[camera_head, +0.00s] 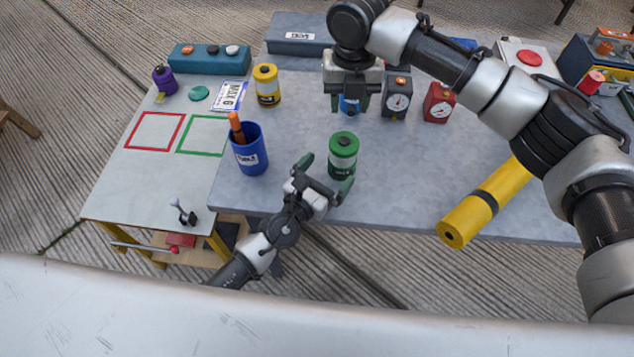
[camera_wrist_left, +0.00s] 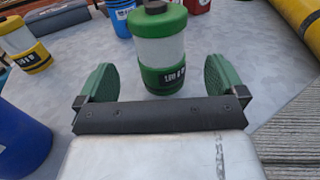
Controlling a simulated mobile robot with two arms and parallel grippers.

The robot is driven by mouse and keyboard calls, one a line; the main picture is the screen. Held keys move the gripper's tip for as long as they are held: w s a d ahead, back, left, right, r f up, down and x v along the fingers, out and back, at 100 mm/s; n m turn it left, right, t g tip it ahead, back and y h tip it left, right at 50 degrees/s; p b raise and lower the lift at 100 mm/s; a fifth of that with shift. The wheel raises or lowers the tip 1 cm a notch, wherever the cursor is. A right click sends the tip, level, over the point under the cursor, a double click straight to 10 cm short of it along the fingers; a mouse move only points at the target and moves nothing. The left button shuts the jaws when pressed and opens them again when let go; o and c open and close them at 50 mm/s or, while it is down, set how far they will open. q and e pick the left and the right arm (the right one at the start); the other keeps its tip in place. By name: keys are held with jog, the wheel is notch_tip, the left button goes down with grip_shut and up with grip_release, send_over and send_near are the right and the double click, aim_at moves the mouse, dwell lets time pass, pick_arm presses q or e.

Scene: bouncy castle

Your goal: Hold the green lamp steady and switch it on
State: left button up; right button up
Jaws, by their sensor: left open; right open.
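The green lamp (camera_head: 343,155) stands upright near the front edge of the grey table, with a green top, a pale middle and a green base. My left gripper (camera_head: 325,175) is open just in front of it, fingers pointing at it. In the left wrist view the lamp (camera_wrist_left: 162,50) stands beyond and between the two green fingertips (camera_wrist_left: 161,75), apart from them. My right gripper (camera_head: 347,106) is open, pointing down over the table behind the lamp, with a blue object (camera_head: 350,104) partly hidden behind or below it.
A blue cup (camera_head: 249,150) with an orange item stands left of the lamp. A yellow lamp (camera_head: 266,86) is behind it. Dark (camera_head: 397,98) and red (camera_head: 438,103) dial boxes stand at the back. A yellow tube (camera_head: 485,203) lies to the right. The table between lamp and tube is clear.

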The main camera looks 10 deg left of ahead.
aim_at(343, 153)
pick_arm(q)
jog(key=x, duration=0.6)
jog(key=shift+w+d, duration=0.15)
jog(key=shift+w, duration=0.15)
jog(key=c, duration=1.1)
jog(key=shift+c, duration=0.6)
pick_arm(e)
jog(key=shift+c, duration=0.6)
grip_shut()
